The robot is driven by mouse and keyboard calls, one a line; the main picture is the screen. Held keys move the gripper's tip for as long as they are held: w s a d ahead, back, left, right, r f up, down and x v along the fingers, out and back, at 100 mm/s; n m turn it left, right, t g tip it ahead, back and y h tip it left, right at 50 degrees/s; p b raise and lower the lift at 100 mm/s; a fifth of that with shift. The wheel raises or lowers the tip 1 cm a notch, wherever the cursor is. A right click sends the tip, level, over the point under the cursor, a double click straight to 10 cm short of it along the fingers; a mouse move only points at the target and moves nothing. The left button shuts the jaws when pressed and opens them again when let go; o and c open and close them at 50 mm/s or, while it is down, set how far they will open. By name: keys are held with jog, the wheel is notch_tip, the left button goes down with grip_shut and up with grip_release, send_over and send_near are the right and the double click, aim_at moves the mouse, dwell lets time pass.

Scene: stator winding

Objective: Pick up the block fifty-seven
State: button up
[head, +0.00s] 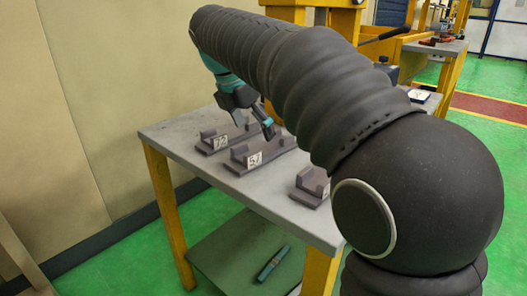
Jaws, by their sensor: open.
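The block fifty-seven (240,153) is a grey-brown piece with raised ends on a flat base, lying on the grey table. Its white label looks like 57, though the digits are small. My gripper (255,124), dark with teal parts, is open with its fingers pointing down. It appears over the far part of block fifty-seven and the neighbouring block. I cannot tell how high it is above them or whether it touches either. Nothing shows between its fingers.
A similar block labelled 72 (207,143) lies to the left. A third block (305,188) lies to the right, partly hidden by my arm. The table (180,130) has free room at its left corner. A dark green object (273,263) lies on the lower shelf. Yellow machinery stands behind.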

aim_at(264, 148)
jog(key=shift+b+x, duration=0.45)
jog(key=shift+x, duration=2.75)
jog(key=shift+d+r, duration=0.1)
grip_shut()
